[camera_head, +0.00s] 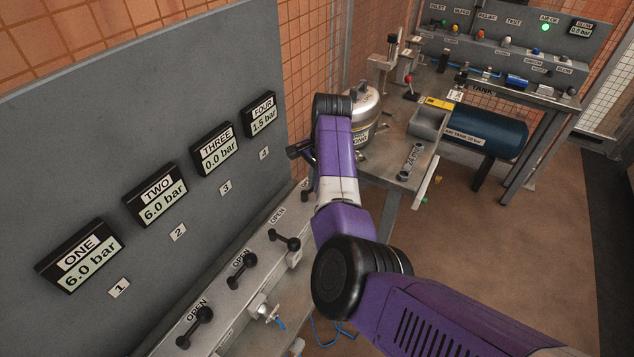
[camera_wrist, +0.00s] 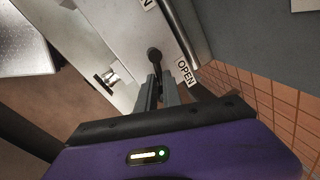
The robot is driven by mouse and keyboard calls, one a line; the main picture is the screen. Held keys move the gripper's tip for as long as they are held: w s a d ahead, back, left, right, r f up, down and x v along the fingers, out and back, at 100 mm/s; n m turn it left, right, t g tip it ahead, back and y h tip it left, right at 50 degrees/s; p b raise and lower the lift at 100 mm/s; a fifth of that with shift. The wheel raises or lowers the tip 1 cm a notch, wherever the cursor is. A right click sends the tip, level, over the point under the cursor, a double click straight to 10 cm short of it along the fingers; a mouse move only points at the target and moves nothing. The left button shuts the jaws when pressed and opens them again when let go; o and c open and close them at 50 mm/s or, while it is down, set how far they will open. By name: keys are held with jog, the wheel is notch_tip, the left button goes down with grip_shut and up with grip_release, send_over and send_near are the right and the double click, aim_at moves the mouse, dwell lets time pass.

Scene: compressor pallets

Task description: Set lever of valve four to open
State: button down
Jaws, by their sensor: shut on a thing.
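The lever of valve four (camera_wrist: 154,56) is a black handle with a round end, on the pale valve rail. My gripper (camera_wrist: 163,82) is shut on it, with the two grey fingers either side of the handle. An OPEN label (camera_wrist: 186,73) is beside the handle in the wrist view. In the head view my purple arm hides most of this lever and the fingertips. The display for valve four (camera_head: 259,115) reads 1.5 bar.
Levers one (camera_head: 195,328), two (camera_head: 242,269) and three (camera_head: 284,240) stand along the rail, each by an OPEN label. Displays one (camera_head: 80,256) and two (camera_head: 155,195) read 6.0 bar; three (camera_head: 215,149) reads 0.0. A metal bench (camera_head: 398,165) is at the right, with a blue tank (camera_head: 485,132) beyond.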

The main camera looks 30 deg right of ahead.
jog(key=shift+w+d+f+n, duration=0.1)
jog(key=shift+w+d+n, duration=0.15)
jog(key=shift+n, duration=0.5)
jog(key=shift+w+d+f+n, duration=0.1)
jog(key=shift+w+d+n, duration=0.1)
jog(key=shift+n, duration=0.55)
jog(key=shift+w+a, duration=0.1)
jog(key=shift+w, duration=0.05)
jog(key=shift+r, duration=0.1)
jog(key=c, duration=1.5)
grip_release()
jog(key=shift+w, duration=0.1)
jog(key=shift+a, duration=0.1)
jog(key=shift+r, duration=0.15)
notch_tip(320, 180, up, 7)
jog(key=s, duration=0.1)
jog(key=shift+s+d+r+b, duration=0.15)
jog(key=shift+d+r+b, duration=0.05)
jog(key=shift+d+b, duration=0.2)
jog(key=shift+n, duration=0.3)
